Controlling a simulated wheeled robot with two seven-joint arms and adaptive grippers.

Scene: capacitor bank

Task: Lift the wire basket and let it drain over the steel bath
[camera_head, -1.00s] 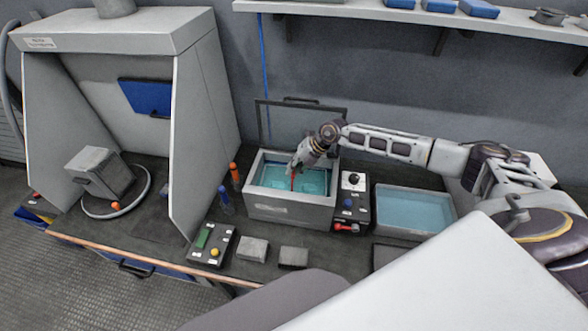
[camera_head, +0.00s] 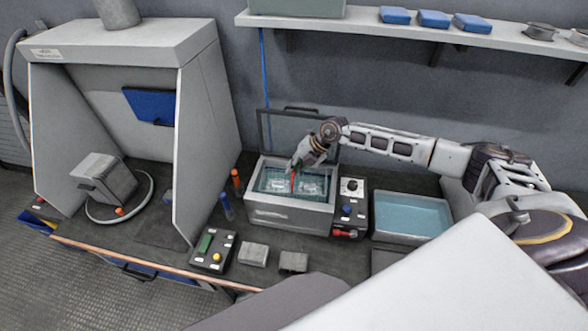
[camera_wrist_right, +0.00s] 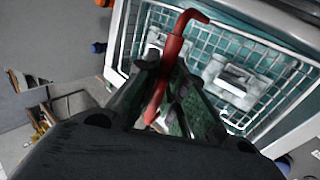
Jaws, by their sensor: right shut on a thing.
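The steel bath (camera_head: 289,218) is a grey box with its lid raised behind it, in the middle of the bench. The wire basket (camera_head: 270,182) shows at the bath's opening, with pale blocky parts inside. In the right wrist view, the basket's white mesh (camera_wrist_right: 265,58) and the parts (camera_wrist_right: 228,80) are close up, with teal liquid around them. My right gripper (camera_head: 296,170) is over the bath, shut on the basket's red handle (camera_wrist_right: 172,60). I cannot tell whether the basket is clear of the liquid. My left gripper is not in view.
A control box (camera_head: 353,187) with knobs stands right of the bath. A tray of blue liquid (camera_head: 412,214) is farther right. A fume hood (camera_head: 120,60) stands at left. Blue and orange bottles (camera_head: 226,207) and small grey blocks (camera_head: 253,254) are near the bath.

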